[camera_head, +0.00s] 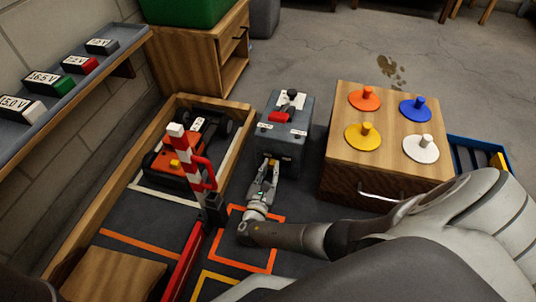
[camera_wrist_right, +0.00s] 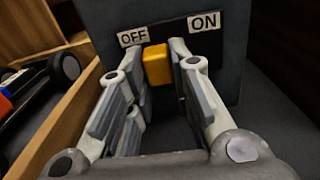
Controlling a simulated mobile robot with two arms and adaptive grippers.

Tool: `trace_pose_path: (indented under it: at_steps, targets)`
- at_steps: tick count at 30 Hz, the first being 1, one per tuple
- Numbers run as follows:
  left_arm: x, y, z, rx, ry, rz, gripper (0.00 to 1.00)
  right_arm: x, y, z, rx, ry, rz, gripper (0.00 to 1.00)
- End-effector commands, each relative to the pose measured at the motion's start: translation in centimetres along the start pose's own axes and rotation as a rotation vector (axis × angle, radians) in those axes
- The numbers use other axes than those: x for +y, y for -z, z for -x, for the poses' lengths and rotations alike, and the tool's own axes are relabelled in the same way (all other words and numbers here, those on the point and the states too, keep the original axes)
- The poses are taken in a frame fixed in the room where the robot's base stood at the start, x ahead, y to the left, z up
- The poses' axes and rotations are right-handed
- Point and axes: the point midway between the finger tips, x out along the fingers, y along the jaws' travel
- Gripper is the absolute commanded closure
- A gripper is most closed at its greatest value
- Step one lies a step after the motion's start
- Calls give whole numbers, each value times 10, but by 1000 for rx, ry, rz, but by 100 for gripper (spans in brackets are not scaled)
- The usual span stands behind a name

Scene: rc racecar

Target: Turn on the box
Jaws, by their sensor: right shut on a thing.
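The grey box (camera_head: 295,148) stands on the dark mat, with a red part and a black knob on top. Its front, in the right wrist view (camera_wrist_right: 226,75), carries an OFF label (camera_wrist_right: 133,37) on the left and an ON label (camera_wrist_right: 204,22) on the right. A yellow switch knob (camera_wrist_right: 157,66) sticks out below the labels, nearer the OFF side of a dark slot. My right gripper (camera_head: 268,172) reaches the box's front and is shut on the yellow knob, one finger on each side. My left gripper is not in view.
A red-and-white striped barrier post (camera_head: 182,150) stands left of my right gripper. An orange car (camera_head: 170,165) sits behind it by a wooden border. A wooden cabinet (camera_head: 345,184) with coloured knobbed discs stands right of the box. A shelf (camera_head: 70,97) with voltage-labelled blocks is at the left.

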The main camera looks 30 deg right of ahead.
Motion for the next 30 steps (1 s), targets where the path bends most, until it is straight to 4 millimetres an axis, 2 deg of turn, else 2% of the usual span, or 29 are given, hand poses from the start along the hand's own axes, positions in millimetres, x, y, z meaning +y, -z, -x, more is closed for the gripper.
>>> trace_pose_path:
  at_steps: [1, 5, 13, 14, 18, 30]
  targets:
    - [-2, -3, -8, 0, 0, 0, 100, -10, -3, -1, 0, 4, 5, 100]
    - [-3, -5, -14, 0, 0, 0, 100, -24, -3, -1, -1, 5, 4, 100]
    - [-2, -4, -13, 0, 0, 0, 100, -27, 0, -2, -4, 8, 3, 100]
    - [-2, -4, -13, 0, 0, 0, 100, -27, 0, -2, -4, 8, 3, 77]
    - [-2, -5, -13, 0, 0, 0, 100, -27, 0, -1, -3, 8, 3, 59]
    - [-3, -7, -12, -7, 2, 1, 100, -25, -2, -1, -1, 3, 0, 57]
